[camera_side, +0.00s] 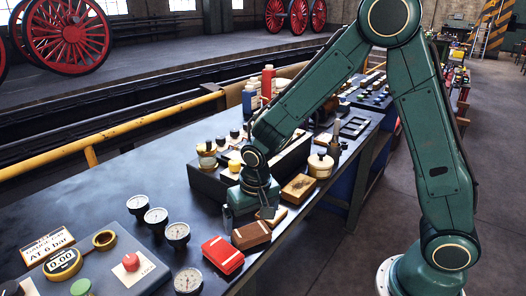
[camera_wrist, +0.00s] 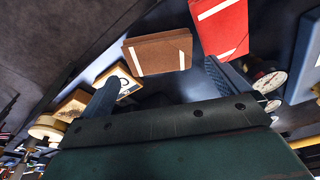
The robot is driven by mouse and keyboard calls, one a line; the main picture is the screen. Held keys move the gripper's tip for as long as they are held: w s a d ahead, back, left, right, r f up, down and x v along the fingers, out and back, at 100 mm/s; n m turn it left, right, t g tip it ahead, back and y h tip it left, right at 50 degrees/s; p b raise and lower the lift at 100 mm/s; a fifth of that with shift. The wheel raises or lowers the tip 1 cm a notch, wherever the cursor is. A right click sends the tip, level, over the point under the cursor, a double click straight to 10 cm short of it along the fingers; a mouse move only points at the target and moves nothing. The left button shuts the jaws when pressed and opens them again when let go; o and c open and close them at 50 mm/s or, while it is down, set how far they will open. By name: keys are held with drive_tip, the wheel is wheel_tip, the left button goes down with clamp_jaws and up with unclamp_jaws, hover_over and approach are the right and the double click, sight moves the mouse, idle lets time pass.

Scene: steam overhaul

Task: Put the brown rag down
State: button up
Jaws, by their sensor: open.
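The brown rag (camera_side: 251,235) is a folded brown pad with a pale stripe, lying on the dark bench top near its front edge. In the wrist view the brown rag (camera_wrist: 157,53) shows whole, beyond the gap between my fingertips. My gripper (camera_side: 256,211) is low over the bench, just behind the rag in the side view. In the wrist view my gripper (camera_wrist: 165,80) has its two fingers spread wide with nothing held between them. Whether a finger touches the rag I cannot tell.
A red folded rag (camera_side: 222,255) lies beside the brown one. Several round gauges (camera_side: 177,232) stand left of it. A tan block (camera_side: 298,187) and a cream-lidded jar (camera_side: 320,164) are right of my gripper. The bench's left middle (camera_side: 95,205) is clear.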

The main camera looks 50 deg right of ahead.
sight(257, 237)
wheel_tip(257, 237, up, 10)
drive_tip(key=s, duration=0.1)
drive_tip(key=shift+s+a+r, duration=0.25)
drive_tip(key=shift+s+a, duration=0.1)
idle(0.6)
drive_tip(key=s+d+r+n+t, duration=0.2)
drive_tip(key=s+d+r, duration=0.1)
drive_tip(key=s, duration=0.6)
drive_tip(key=s+d+r+n+t, duration=0.1)
drive_tip(key=s+d+r+n, duration=0.1)
drive_tip(key=s+r, duration=0.4)
drive_tip(key=s+d, duration=0.1)
drive_tip(key=s, duration=0.3)
drive_tip(key=shift+r+t+y, duration=0.3)
drive_tip(key=shift+t+y, duration=0.1)
